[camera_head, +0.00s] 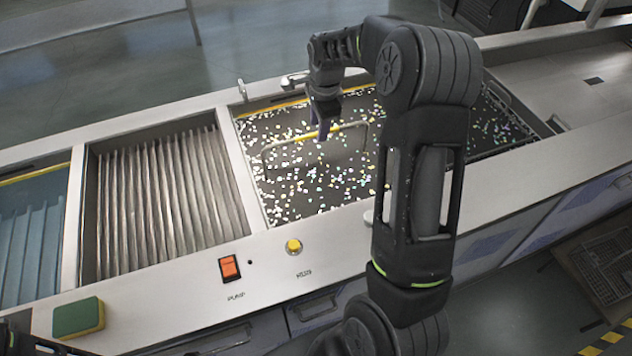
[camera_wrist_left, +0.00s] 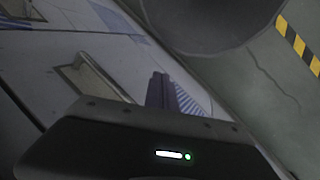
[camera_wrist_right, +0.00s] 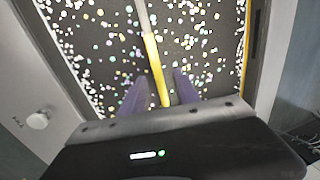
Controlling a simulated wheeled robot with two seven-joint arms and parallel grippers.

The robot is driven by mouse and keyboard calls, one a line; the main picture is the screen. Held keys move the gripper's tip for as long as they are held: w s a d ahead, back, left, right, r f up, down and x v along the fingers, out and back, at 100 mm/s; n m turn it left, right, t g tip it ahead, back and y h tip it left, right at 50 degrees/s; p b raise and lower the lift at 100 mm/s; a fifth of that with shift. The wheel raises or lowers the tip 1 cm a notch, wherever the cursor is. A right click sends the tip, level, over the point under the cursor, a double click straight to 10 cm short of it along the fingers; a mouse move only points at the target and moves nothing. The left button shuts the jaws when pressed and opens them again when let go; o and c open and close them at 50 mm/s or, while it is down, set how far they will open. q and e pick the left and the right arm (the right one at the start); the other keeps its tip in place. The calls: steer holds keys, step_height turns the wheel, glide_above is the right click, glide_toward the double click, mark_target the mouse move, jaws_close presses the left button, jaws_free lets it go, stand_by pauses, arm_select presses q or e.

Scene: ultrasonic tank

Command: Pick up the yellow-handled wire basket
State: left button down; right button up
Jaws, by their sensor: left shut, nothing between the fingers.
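The wire basket's yellow handle (camera_head: 345,128) stands as a thin arch over the dark, speckled tank in the head view. The basket body beneath is hard to tell from the speckled surface. My right gripper (camera_head: 322,130) points down at the handle, fingers apart. In the right wrist view the yellow grip (camera_wrist_right: 153,62) runs between the two purple fingers (camera_wrist_right: 158,90); I cannot tell if they touch it. My left gripper (camera_wrist_left: 163,90) is shut and empty in its wrist view, in front of the pale cabinet side.
A ribbed basin (camera_head: 165,195) lies left of the tank, with a blue-tinted one farther left. An orange pump switch (camera_head: 229,268), a yellow button (camera_head: 293,246) and a green-yellow sponge (camera_head: 79,317) sit along the front edge. My right arm covers part of the tank.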

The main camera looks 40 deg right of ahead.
steer(key=shift+w+f, duration=0.1)
steer(key=shift+f, duration=0.6)
steer(key=f+b, duration=0.2)
steer(key=f, duration=0.1)
steer(key=f+b, duration=0.1)
steer(key=f, duration=0.1)
steer(key=shift+w+d, duration=0.25)
steer(key=shift+w, duration=0.15)
